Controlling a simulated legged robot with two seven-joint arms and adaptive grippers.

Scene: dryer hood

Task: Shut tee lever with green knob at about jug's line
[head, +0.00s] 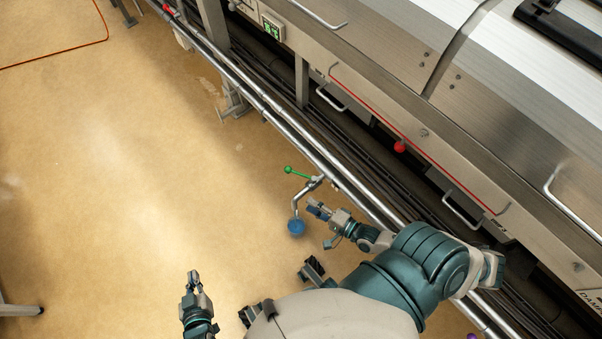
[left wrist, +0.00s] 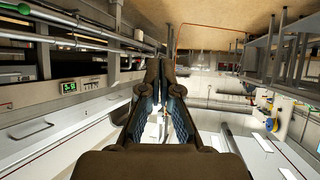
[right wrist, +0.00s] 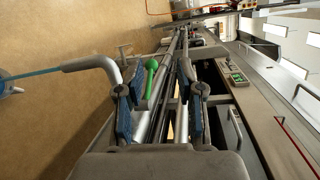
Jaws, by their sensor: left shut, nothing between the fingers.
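In the head view the green knob (head: 287,169) sits on a short green lever on the tee (head: 313,183) of the steel pipe. A bent outlet pipe drops from the tee to a round blue jug (head: 296,227) on the floor side. In the right wrist view the green lever and knob (right wrist: 151,66) show between the open fingers of my right gripper (right wrist: 158,105), with no contact visible. The liquid level cannot be read. My left gripper (head: 194,277) is shut and empty, away from the tee.
Parallel steel pipes (head: 270,108) run diagonally beside the large machine (head: 400,90), which has handles and a red ball knob (head: 399,147). Open tan floor (head: 120,150) lies on the left. A green display (right wrist: 238,79) is on the machine.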

